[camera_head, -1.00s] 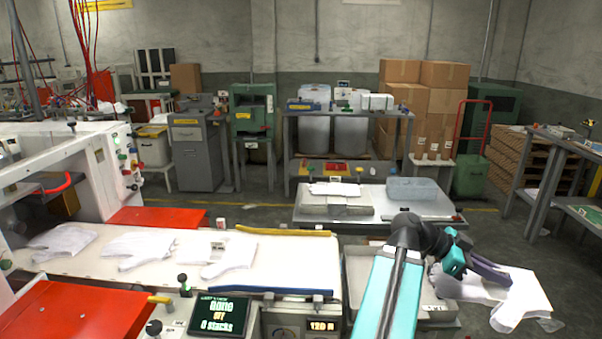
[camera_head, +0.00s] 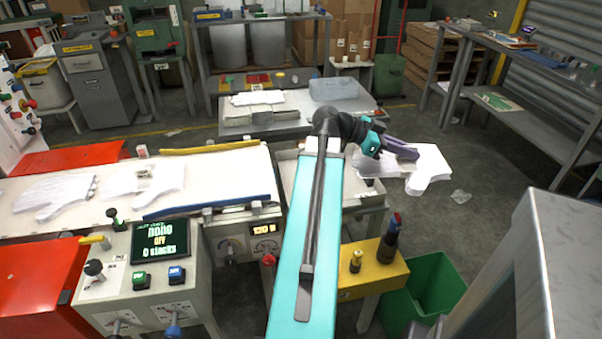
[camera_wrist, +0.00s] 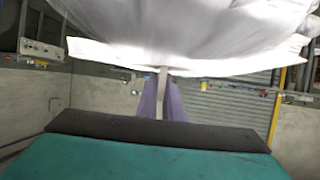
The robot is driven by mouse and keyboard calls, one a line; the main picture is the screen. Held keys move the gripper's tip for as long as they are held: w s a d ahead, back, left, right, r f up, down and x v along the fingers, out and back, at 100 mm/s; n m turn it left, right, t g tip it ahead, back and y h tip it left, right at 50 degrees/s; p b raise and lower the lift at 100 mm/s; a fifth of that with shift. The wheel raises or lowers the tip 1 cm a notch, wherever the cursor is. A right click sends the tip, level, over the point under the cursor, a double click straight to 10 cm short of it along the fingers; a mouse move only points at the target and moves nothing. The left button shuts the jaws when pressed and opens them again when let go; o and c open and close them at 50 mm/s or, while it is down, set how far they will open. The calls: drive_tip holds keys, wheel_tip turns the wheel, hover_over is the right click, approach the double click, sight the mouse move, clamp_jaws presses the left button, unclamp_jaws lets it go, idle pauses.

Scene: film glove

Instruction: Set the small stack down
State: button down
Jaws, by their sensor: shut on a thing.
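My gripper (camera_head: 402,150) has purple fingers and is shut on a small stack (camera_head: 430,166) of white film gloves. The stack hangs out to the right of the fingers, in the air beyond the grey tray at the belt's end. In the wrist view, the purple fingers (camera_wrist: 163,100) meet the white stack (camera_wrist: 190,35), which fills the top of the picture.
White glove stacks (camera_head: 52,192) lie on the pale conveyor (camera_head: 225,170) at left. A grey tray (camera_head: 290,170) stands at its end. Behind is a metal table (camera_head: 350,115) with a clear bin (camera_head: 333,89). A green bin (camera_head: 432,285) and grey column (camera_head: 520,280) are at lower right.

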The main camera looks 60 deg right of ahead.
drive_tip(key=w+d+f+n+t+h+b, duration=0.1)
drive_tip(key=w+d+f+b, duration=0.3)
drive_tip(key=w+d+f, duration=0.2)
drive_tip(key=w+d+f+n+h+b, duration=0.1)
drive_tip(key=w+d+f+b, duration=0.4)
drive_tip(key=d+f, duration=0.5)
drive_tip(key=shift+w+d+t, duration=0.4)
drive_tip(key=shift+w+d, duration=0.05)
drive_tip(key=shift+d, duration=0.8)
drive_tip(key=shift+w+f, duration=0.1)
drive_tip(key=shift+w, duration=0.05)
drive_tip(key=w+f, duration=0.1)
drive_tip(key=w, duration=1.4)
drive_tip(key=shift+w+a+f, duration=0.25)
drive_tip(key=shift+w+a, duration=0.1)
drive_tip(key=shift+a, duration=0.1)
wheel_tip(320, 180, down, 4)
drive_tip(key=shift+r, duration=0.25)
drive_tip(key=shift+f+b, duration=0.6)
drive_tip(key=shift+b, duration=0.15)
